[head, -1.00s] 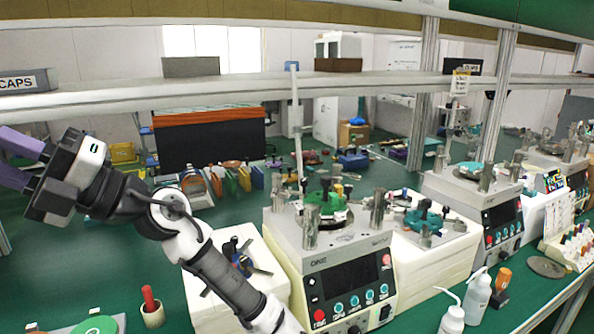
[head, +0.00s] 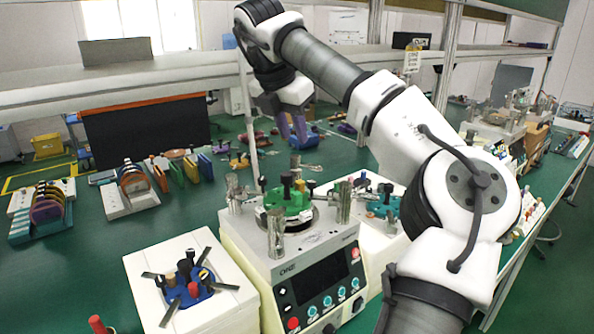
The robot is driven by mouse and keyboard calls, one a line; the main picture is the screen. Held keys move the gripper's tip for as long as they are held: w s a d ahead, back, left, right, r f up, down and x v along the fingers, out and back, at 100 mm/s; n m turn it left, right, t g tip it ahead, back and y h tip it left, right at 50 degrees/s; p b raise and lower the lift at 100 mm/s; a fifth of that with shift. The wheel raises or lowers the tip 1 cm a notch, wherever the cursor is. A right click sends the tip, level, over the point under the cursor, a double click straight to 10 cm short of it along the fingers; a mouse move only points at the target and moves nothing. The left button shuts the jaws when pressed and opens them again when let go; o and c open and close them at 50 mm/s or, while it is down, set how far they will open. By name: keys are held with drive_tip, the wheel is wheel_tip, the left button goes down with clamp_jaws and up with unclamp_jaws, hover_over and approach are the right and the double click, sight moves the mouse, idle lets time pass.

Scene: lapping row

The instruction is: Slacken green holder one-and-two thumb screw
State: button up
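The green holder (head: 290,204) sits on top of the machine marked ONE (head: 312,280), in the middle of the head view. Several small upright knobs stand on it, among them a black one (head: 287,180). I cannot tell which is the one-and-two thumb screw. My gripper (head: 292,138) hangs above and behind the holder in the picture, its purple fingers pointing down. The fingers look apart, with nothing between them, and do not touch the holder.
Metal cylinders (head: 276,232) stand around the green holder. A blue holder (head: 188,284) sits on a white block at left, a teal one (head: 388,206) to the right. A shelf rail (head: 120,85) crosses behind. My arm hides the right side.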

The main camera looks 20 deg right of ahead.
sight(312, 182)
drive_tip(key=p+x, duration=0.1)
drive_tip(key=x, duration=0.3)
drive_tip(key=p+x, duration=0.1)
drive_tip(key=x, duration=0.4)
drive_tip(key=p+x, duration=0.2)
drive_tip(key=x, duration=0.2)
drive_tip(key=shift+d+f, duration=0.3)
drive_tip(key=shift+d, duration=0.15)
drive_tip(key=shift+c, duration=0.2)
clamp_jaws()
